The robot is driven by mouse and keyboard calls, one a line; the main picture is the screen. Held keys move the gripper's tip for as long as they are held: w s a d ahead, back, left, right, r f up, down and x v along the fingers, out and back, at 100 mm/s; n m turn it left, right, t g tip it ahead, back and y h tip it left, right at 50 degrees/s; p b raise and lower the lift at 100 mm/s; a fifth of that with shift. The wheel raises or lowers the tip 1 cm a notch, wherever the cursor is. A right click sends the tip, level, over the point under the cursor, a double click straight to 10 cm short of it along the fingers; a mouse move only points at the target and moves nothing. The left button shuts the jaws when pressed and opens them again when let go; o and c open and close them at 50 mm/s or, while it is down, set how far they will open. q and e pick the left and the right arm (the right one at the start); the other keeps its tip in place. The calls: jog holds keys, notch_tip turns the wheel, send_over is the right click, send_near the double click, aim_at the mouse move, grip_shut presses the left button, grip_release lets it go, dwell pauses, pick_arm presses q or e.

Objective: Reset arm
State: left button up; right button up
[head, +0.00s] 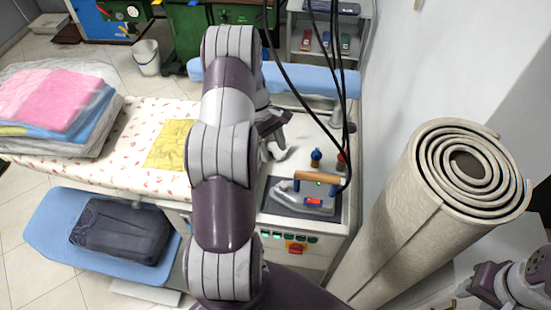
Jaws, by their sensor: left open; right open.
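My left arm stretches up the middle of the view, over the ironing station. My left gripper (276,140) is partly hidden behind the arm, above the white right part of the station. It looks open and empty. My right gripper (472,289) shows at the bottom right corner, beside the rolled carpet, cut by the frame edge. It is open, and nothing shows in it.
A steam iron (304,196) rests on a dark pad right of my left arm, near two small bottles (316,158). Black cables hang above. A rolled carpet (395,235) stands at right. Folded linens (50,100) and a yellow cloth (168,145) lie left.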

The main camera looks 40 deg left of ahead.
dwell(0.5)
pick_arm(q)
jog(key=s+d+r+m+y+b, duration=0.1)
jog(key=s+d+r+m, duration=0.1)
jog(key=s+d+m, duration=0.2)
jog(key=s+d+r+m+t+y+b, duration=0.1)
jog(key=s+d+r+m+y+b, duration=0.1)
jog(key=d+m, duration=0.4)
jog(key=s+d+r+m+t+y+b, duration=0.1)
jog(key=s+d+r+m, duration=0.3)
jog(key=d, duration=0.6)
jog(key=shift+s+m+b, duration=0.3)
jog(key=shift+s+m, duration=0.5)
jog(key=shift+m, duration=0.3)
jog(key=shift+w+a+f, duration=0.1)
jog(key=shift+f, duration=0.05)
